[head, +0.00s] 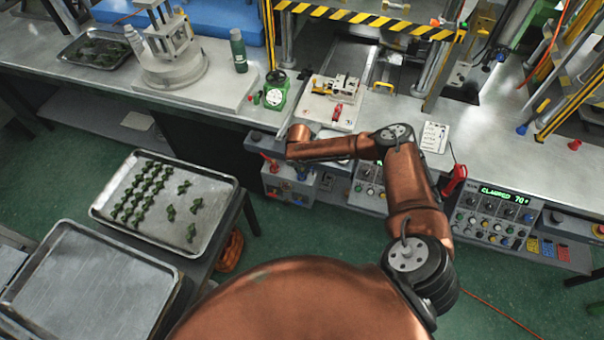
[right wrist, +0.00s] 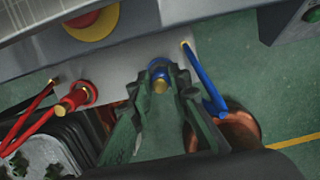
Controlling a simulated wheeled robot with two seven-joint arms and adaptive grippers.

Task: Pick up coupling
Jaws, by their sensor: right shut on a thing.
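In the right wrist view, a blue coupling (right wrist: 159,73) with a brass-coloured centre sits at the grey panel's edge. My right gripper (right wrist: 160,84) is shut on it, its dark fingers closed around its sides. Whether the coupling still touches the panel cannot be told. A red coupling (right wrist: 75,98) with a brass end and red hoses is to the left, apart from the fingers. In the head view my right arm reaches across to the bench front, and its gripper cannot be made out clearly there. My left gripper is not in view.
A red button on a yellow base (right wrist: 95,22) is close above the fingers. A blue hose or lever (right wrist: 205,85) is just right of them. In the head view, a tray of green pieces (head: 215,162) and an empty tray (head: 88,285) lie left. Control panels (head: 493,212) line the bench front.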

